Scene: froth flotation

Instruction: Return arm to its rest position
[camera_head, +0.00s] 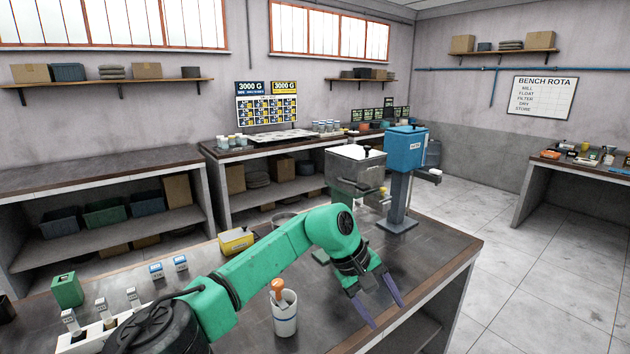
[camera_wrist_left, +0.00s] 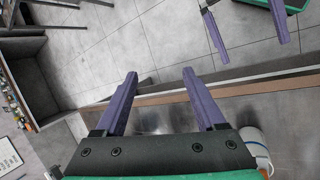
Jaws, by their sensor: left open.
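My left arm (camera_head: 265,265) is green and reaches from the lower left across the dark bench. My left gripper (camera_head: 388,316) has purple fingers spread apart with nothing between them, near the bench's front right edge. In the left wrist view the same gripper (camera_wrist_left: 160,73) is open and empty, with the bench edge and tiled floor behind it. My right gripper (camera_wrist_left: 255,50) shows at the top right of that view, its two purple fingers apart and empty. It is not seen in the head view.
A white cup (camera_head: 285,322) holding an orange-handled tool stands beside my left arm. A grey metal tank (camera_head: 355,175) and a blue machine (camera_head: 405,150) stand beyond the gripper. A yellow box (camera_head: 237,241), small labelled bottles and a white rack (camera_head: 95,335) lie left.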

